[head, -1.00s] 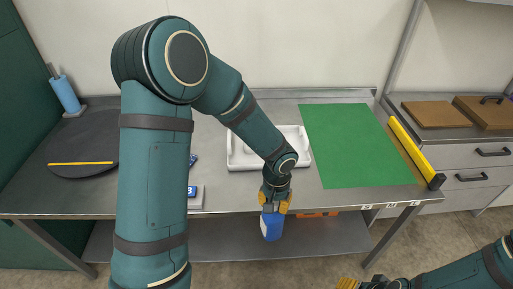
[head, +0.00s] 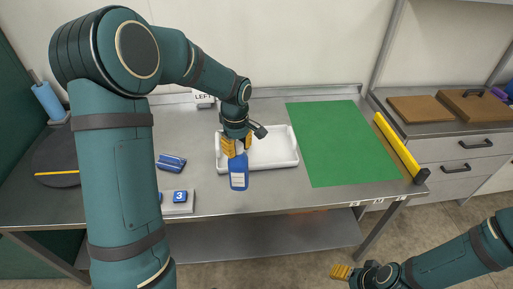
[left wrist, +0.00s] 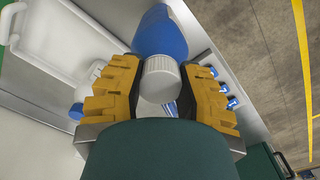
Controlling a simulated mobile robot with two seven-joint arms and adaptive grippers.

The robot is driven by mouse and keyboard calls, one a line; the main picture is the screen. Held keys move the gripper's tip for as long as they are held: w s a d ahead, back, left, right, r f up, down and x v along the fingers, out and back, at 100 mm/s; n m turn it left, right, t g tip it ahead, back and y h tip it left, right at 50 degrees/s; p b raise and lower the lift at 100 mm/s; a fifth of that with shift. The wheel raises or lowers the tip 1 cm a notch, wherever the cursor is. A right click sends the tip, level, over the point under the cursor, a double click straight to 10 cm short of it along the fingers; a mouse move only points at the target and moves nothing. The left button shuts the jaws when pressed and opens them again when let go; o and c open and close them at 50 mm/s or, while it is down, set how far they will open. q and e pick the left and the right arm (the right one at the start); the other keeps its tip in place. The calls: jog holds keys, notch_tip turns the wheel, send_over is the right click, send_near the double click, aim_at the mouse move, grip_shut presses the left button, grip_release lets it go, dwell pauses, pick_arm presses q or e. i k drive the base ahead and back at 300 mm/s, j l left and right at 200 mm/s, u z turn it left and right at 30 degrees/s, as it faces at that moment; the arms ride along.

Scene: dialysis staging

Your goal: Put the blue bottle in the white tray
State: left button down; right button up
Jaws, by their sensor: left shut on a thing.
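The blue bottle (head: 239,180) has a pale label and hangs upright from my left gripper (head: 236,146). The left gripper is shut on its top end. In the left wrist view the yellow fingers (left wrist: 158,92) close around the white cap of the bottle (left wrist: 160,35). The white tray (head: 283,150) lies on the steel table, behind the bottle and partly hidden by the gripper. The bottle is in front of the tray's near left part, and I cannot tell its exact height. My right gripper (head: 341,271) is low at the bottom right, away from the table; its opening is unclear.
A green mat (head: 340,143) lies right of the tray, with a yellow bar (head: 399,146) beyond it. A numbered block (head: 178,202) and a blue item (head: 171,162) lie left of the bottle. A blue roll (head: 48,101) stands far left.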

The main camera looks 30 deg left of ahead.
aim_at(268, 149)
jog(key=i, duration=0.95)
